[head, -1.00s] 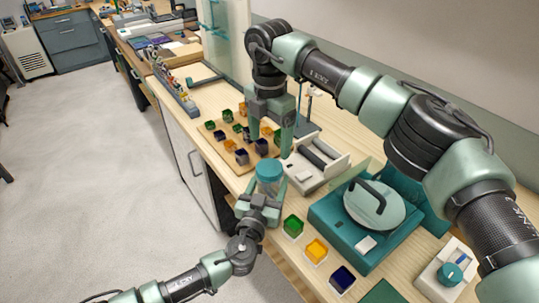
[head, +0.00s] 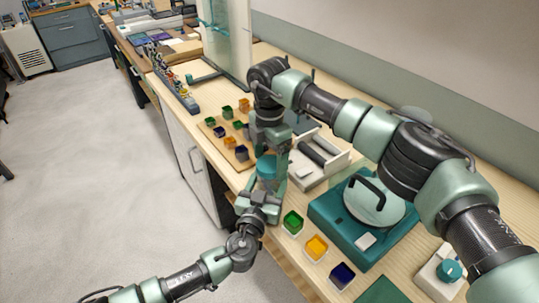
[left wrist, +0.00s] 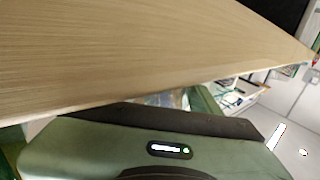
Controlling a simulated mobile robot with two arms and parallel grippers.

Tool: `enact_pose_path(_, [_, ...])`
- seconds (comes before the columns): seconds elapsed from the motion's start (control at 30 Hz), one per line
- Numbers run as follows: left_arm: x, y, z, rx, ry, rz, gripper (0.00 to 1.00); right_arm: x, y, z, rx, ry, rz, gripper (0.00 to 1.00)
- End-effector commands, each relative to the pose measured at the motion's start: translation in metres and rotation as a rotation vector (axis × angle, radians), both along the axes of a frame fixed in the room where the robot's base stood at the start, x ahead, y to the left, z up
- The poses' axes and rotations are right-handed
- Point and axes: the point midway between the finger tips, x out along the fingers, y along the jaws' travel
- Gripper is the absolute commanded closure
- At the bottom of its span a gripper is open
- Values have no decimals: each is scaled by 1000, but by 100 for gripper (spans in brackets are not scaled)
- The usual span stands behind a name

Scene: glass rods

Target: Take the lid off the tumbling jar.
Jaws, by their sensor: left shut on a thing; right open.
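The tumbling jar's teal lid (head: 266,170) shows in the head view near the bench's front edge. The jar is upright, and its body below the lid is mostly hidden by my left gripper. My left gripper (head: 263,190) is shut on the jar from the front. My right gripper (head: 270,158) points down from above, open, with its fingers at the lid, one of them along its right side. I cannot tell whether they touch the lid. The left wrist view shows mostly my own gripper housing and bare bench wood; the jar is not clear there.
A wooden board (head: 218,130) with several coloured cups lies just behind the jar. A white tray with a dark roller (head: 318,158) stands to its right. Green (head: 292,223), orange (head: 316,248) and dark blue (head: 342,275) cups and a teal machine (head: 335,222) stand nearer.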

Motion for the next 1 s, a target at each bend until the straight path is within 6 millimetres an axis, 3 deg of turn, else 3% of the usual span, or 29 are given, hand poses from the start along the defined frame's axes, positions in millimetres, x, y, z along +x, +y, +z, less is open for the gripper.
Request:
enact_pose_path(0.1, [0,0,0,1,0,1,100,0,0,0,0,0,0,19])
enact_pose_path(0.13, [0,0,0,1,0,1,100,0,0,0,0,0,0,25])
enact_pose_path(0.3, [0,0,0,1,0,1,100,0,0,0,0,0,0,72])
enact_pose_path(0.37, [0,0,0,1,0,1,100,0,0,0,0,0,1,87])
enact_pose_path(0.53, [0,0,0,1,0,1,100,0,0,1,0,0,38,87])
enact_pose_path(0.63, [0,0,0,1,0,1,100,0,0,1,-1,-1,170,87])
enact_pose_path(1.0, [0,0,0,1,0,0,100,0,1,1,-1,-2,1016,87])
